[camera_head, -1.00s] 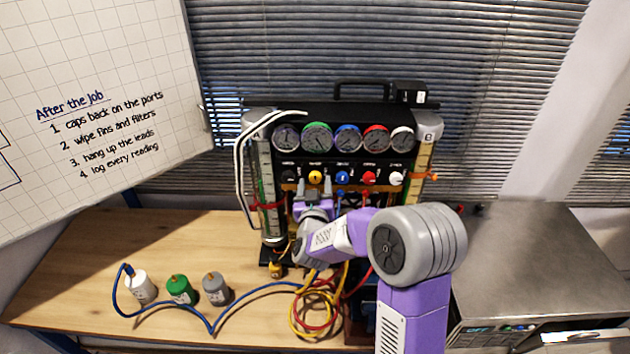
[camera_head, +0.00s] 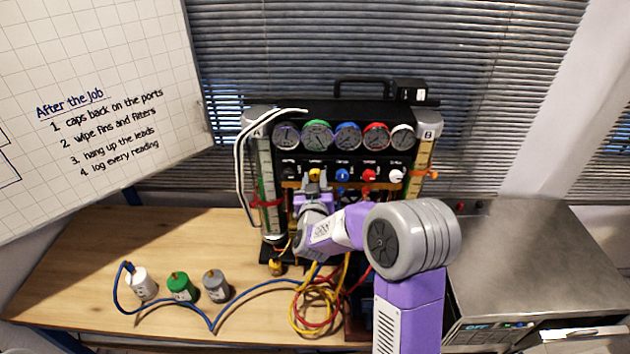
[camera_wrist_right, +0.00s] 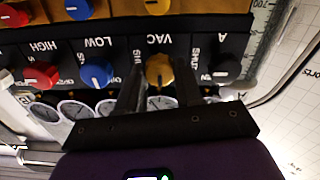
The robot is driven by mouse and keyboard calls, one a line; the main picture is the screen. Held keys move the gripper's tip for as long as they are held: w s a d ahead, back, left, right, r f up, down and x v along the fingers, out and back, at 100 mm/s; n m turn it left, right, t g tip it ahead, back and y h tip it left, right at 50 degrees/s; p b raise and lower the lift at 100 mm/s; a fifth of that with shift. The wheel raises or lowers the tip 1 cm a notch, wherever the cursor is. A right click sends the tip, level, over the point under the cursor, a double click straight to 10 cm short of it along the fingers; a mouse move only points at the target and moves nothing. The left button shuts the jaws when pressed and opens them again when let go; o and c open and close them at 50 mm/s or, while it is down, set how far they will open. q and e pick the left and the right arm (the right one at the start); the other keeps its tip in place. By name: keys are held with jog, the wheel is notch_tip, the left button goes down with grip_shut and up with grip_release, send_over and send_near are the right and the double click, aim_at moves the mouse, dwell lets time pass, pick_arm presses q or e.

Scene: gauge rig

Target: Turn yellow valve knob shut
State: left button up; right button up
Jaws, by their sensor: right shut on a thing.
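The yellow valve knob (camera_head: 314,173) is in the row of knobs on the gauge rig, second from the left in the head view. In the right wrist view the yellow knob (camera_wrist_right: 159,70) sits between the two dark fingers, under the upside-down label VAC. My right gripper (camera_head: 316,185) is at the panel from the front and below, shut on this knob and partly covering it in the head view. The pointer angle of the knob is hard to read. My left gripper is not in view.
Close beside are a black knob (camera_wrist_right: 224,68) and a blue knob (camera_head: 342,174); red (camera_head: 369,176) and white (camera_head: 396,177) follow. Gauges (camera_head: 347,136) sit above. Coloured hoses (camera_head: 318,305) lie below. White, green and grey canisters (camera_head: 181,289) stand on the wooden bench.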

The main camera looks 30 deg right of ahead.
jog(key=shift+f+m+b, duration=0.1)
jog(key=shift+m+b, duration=0.2)
jog(key=shift+b, duration=0.2)
jog(key=m+b, duration=1.1)
jog(key=b, duration=0.3)
jog(key=shift+f+m, duration=0.1)
jog(key=shift+m, duration=0.3)
jog(key=m+b, duration=0.3)
jog(key=shift+m+b, duration=0.85)
jog(key=shift+m, duration=0.45)
jog(key=o, duration=1)
jog(key=shift+o, duration=0.2)
